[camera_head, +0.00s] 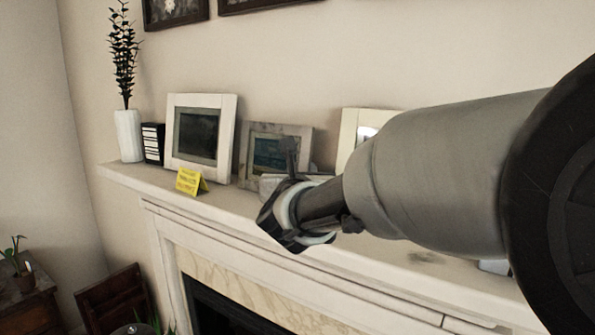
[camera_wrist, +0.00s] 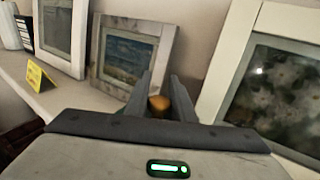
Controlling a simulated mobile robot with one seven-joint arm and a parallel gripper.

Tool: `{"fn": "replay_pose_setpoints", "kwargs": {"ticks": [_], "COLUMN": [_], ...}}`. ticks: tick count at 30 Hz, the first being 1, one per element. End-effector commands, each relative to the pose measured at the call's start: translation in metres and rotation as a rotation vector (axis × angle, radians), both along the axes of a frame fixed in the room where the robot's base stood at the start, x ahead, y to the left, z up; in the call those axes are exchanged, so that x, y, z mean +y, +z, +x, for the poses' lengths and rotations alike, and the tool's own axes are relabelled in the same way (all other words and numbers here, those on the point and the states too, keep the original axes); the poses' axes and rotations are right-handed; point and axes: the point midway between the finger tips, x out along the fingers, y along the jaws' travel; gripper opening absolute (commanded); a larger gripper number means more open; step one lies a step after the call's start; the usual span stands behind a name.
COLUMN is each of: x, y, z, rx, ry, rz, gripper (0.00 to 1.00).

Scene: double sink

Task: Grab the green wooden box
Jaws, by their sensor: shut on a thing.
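My gripper (camera_wrist: 160,90) is over the mantel shelf, in front of the picture frames. In the wrist view its two dark fingers are shut on a small orange-brown thing (camera_wrist: 158,103), of which only a rounded part shows. I cannot tell its full shape or whether it touches the shelf. In the head view the gripper and my arm hide the thing. No green wooden box can be made out in either view.
Along the white mantel (camera_head: 232,201) stand a white frame (camera_head: 199,136), a grey frame (camera_head: 272,155) and another pale frame (camera_wrist: 275,85) at the right. A yellow folded card (camera_head: 191,181), a black-and-white block (camera_head: 152,142) and a white vase (camera_head: 128,135) are at the left.

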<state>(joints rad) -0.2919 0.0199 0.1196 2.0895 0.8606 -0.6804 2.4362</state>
Motion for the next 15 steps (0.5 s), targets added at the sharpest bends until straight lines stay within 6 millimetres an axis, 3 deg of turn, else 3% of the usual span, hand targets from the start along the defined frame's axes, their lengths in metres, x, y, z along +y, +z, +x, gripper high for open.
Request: {"fn": "replay_pose_setpoints", "kwargs": {"ticks": [15], "x": [-0.0003], "y": [-0.0084], "z": [0.0001], "rx": [-0.002], "ry": [-0.001], "rz": [0.000], "gripper": [0.00]}}
